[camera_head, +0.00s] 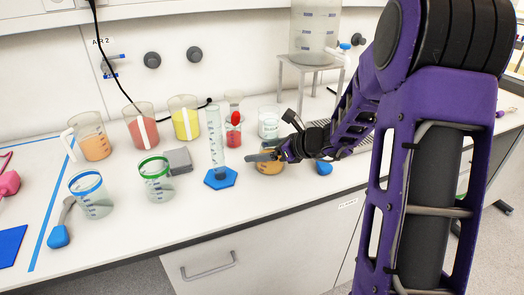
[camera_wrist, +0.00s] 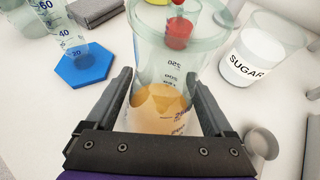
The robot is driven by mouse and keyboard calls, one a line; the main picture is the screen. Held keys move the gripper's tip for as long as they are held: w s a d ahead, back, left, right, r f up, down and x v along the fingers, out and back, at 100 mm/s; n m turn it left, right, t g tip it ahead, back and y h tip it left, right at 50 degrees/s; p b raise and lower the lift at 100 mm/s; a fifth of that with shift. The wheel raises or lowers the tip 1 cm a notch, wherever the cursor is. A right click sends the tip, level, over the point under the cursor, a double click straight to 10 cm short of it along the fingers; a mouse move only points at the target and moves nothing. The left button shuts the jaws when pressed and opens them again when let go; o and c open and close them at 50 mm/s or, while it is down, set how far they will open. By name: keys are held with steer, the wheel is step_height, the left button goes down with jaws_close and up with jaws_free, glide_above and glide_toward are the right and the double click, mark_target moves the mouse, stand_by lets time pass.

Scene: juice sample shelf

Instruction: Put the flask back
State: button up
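A clear glass flask with volume marks and orange liquid (camera_wrist: 165,105) stands between the two fingers of my gripper (camera_wrist: 163,85) in the wrist view. One finger is on each side of its wall. I cannot tell whether both fingers press on the glass or only stand close beside it. In the head view the orange flask (camera_head: 270,166) is at the counter's right part, partly hidden by my gripper (camera_head: 260,155). It appears upright, at or close to the counter surface.
A measuring cylinder on a blue hexagonal base (camera_head: 220,179) stands just left of my gripper. A red-liquid vessel (camera_head: 233,138) is behind the flask, with a sugar beaker (camera_wrist: 258,50) to the right. Several beakers and a grey block (camera_head: 179,161) stand further left. The front counter strip is clear.

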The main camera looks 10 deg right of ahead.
steer(key=shift+o, duration=0.6)
steer(key=shift+r, duration=0.15)
steer(key=shift+s+d+r, duration=0.1)
steer(key=shift+d+r, duration=0.05)
steer(key=shift+r, duration=0.05)
steer(key=p+v, duration=0.2)
steer(key=v, duration=0.9)
steer(key=shift+s+d, duration=0.2)
steer(key=shift+s, duration=0.05)
